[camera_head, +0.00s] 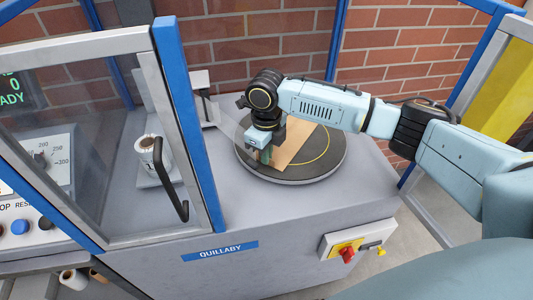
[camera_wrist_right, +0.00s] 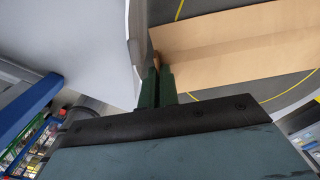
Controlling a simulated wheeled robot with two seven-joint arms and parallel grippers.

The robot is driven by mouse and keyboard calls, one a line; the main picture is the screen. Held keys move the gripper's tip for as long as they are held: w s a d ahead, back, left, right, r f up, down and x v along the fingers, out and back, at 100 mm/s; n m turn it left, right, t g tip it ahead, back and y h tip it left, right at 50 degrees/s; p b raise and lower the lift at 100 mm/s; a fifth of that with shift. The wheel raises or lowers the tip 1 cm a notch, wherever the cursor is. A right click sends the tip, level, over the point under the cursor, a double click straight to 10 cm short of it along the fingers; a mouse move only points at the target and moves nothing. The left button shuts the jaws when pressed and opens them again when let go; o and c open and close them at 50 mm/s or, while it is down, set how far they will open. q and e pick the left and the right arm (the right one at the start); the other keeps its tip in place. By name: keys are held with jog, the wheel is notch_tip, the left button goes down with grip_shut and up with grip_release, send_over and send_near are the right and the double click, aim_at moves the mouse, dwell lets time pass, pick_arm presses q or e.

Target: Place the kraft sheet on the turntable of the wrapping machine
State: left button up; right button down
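The tan kraft sheet (camera_head: 295,147) is over the round dark turntable (camera_head: 330,165), inside much of its yellow ring. It looks to lie on or just above the surface; I cannot tell if it touches everywhere. In the right wrist view the sheet (camera_wrist_right: 235,45) spreads right from my fingertips, with a crease along it. My right gripper (camera_head: 264,156) points down at the turntable's left part. Its green fingers (camera_wrist_right: 157,72) are close together, with the sheet's near left edge between their tips. My left gripper is in neither view.
A framed clear door (camera_head: 95,120) with a blue post and black handle (camera_head: 172,185) stands left of the turntable. A white roll (camera_head: 149,152) is behind it. A red switch (camera_head: 347,254) is on the front panel. A brick wall (camera_head: 260,40) is behind.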

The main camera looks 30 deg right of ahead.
jog(key=shift+f, duration=0.1)
jog(key=c, duration=1.6)
grip_release()
jog(key=shift+c, duration=0.2)
